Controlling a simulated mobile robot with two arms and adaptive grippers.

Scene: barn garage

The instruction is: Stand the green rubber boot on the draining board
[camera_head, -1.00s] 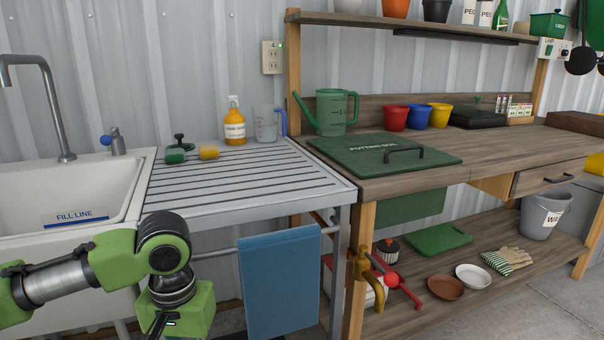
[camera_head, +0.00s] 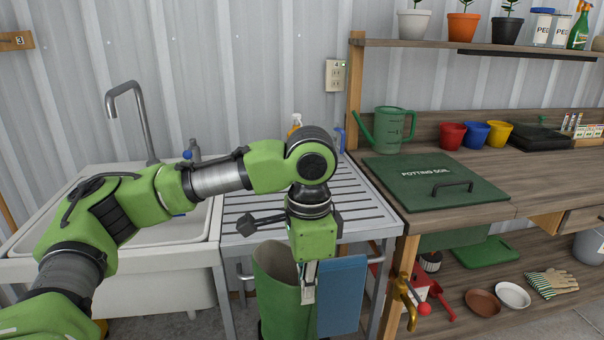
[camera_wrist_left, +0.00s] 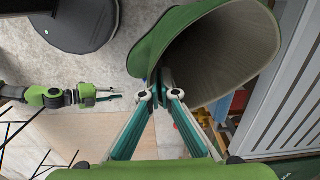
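The green rubber boot (camera_head: 272,305) hangs upright in front of the draining board, its open top facing up and its foot out of frame. My left gripper (camera_head: 308,285) is shut on the boot's top rim, at its right side in the head view. In the left wrist view the fingers (camera_wrist_left: 160,92) pinch the rim of the boot (camera_wrist_left: 235,50). The ribbed grey draining board (camera_head: 355,200) lies behind and above the boot's rim, partly hidden by my left arm. My right gripper (camera_wrist_left: 105,95) shows small in the left wrist view, away from the boot; its opening is unclear.
A blue towel (camera_head: 342,295) hangs beside the boot on the front rail. The white sink (camera_head: 150,245) is left of the board. A soap bottle (camera_head: 296,122) and a jug (camera_head: 339,138) stand at the board's back. A potting bench (camera_head: 470,208) adjoins on the right.

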